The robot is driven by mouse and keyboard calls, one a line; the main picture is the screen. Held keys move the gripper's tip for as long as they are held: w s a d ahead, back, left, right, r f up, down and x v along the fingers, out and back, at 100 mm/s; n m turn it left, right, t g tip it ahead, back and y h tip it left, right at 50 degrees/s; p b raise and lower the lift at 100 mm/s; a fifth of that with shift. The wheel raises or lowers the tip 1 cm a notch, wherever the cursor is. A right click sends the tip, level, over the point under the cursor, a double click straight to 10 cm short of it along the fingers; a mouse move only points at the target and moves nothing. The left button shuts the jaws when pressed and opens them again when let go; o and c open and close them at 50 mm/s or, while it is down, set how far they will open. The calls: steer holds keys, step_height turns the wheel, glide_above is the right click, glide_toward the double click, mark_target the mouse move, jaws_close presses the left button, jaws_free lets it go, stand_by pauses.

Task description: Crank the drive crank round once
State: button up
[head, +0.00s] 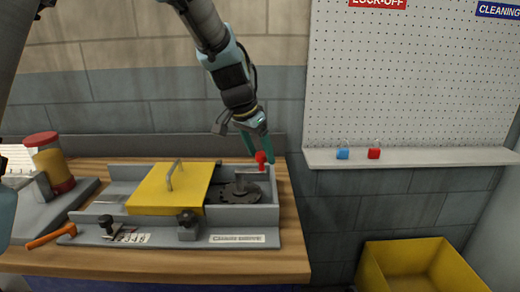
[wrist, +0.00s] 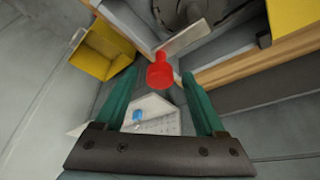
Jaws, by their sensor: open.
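The drive crank has a red knob (head: 261,160) on a grey crank arm (head: 254,171), above a dark toothed disc (head: 240,192) in the grey drive housing (head: 240,216). My gripper (head: 256,149) points down at the knob from above, its green fingers open. In the wrist view the red knob (wrist: 160,75) appears between the fingertips, with visible gaps on both sides. The fingers do not grip it. The crank arm (wrist: 186,38) runs up and right from the knob there. I cannot tell exactly how deep the knob sits between the fingers.
A yellow cover (head: 165,193) with a handle sits left of the disc. Dark knobs (head: 188,220) stand along the front edge. A shelf (head: 410,156) holds blue and red padlocks. A yellow bin (head: 415,265) stands lower right.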

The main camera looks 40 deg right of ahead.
steer(key=shift+f, duration=0.1)
jaws_close()
stand_by(0.6)
stand_by(0.8)
